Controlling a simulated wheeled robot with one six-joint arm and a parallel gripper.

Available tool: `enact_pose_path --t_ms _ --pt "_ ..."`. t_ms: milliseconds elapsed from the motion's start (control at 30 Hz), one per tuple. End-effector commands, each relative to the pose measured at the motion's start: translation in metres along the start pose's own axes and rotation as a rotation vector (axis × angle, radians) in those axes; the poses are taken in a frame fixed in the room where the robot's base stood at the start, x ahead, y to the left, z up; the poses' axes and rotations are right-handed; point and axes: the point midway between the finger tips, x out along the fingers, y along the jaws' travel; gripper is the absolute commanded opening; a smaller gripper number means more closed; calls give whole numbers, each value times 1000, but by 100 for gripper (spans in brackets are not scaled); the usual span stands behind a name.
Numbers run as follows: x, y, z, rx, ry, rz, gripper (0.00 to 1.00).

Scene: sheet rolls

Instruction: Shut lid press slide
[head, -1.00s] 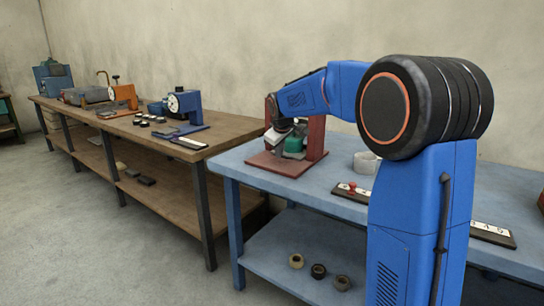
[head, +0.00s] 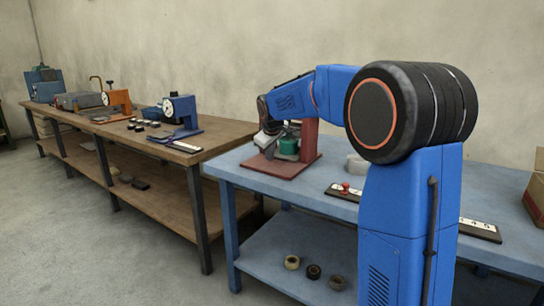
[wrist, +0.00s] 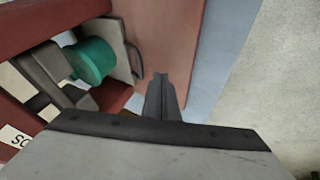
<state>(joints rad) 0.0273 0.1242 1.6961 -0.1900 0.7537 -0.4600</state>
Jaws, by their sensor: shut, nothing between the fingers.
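The lid press (head: 311,142) is a dark red frame on a red base, standing on the blue table. A teal cylinder (head: 289,146) sits in it; in the wrist view the cylinder (wrist: 94,60) rests on a pale plate, the slide (wrist: 121,50), which has a dark handle (wrist: 138,60) on its edge. The slide reaches out past the red frame over the base. My gripper (wrist: 160,92) is shut and empty. Its fingertips are beside the handle, just right of it in the wrist view, with a gap between. In the head view my gripper's fingertips are hard to make out.
A white ring-shaped roll (head: 358,164) and a dark strip with a red knob (head: 345,187) lie right of the press on the blue table (head: 232,170). A cardboard box (head: 536,190) is at the far right. A wooden bench (head: 170,150) with other devices stands left.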

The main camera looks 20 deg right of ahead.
Motion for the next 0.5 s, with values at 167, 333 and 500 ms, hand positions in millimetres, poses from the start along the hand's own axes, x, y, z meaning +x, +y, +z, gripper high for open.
enact_pose_path --t_ms 167,333,500 --pt "-38 0 -1 0 3 1 0" --pt "-70 0 -1 0 3 1 0" --pt "-90 0 0 0 1 0 0"
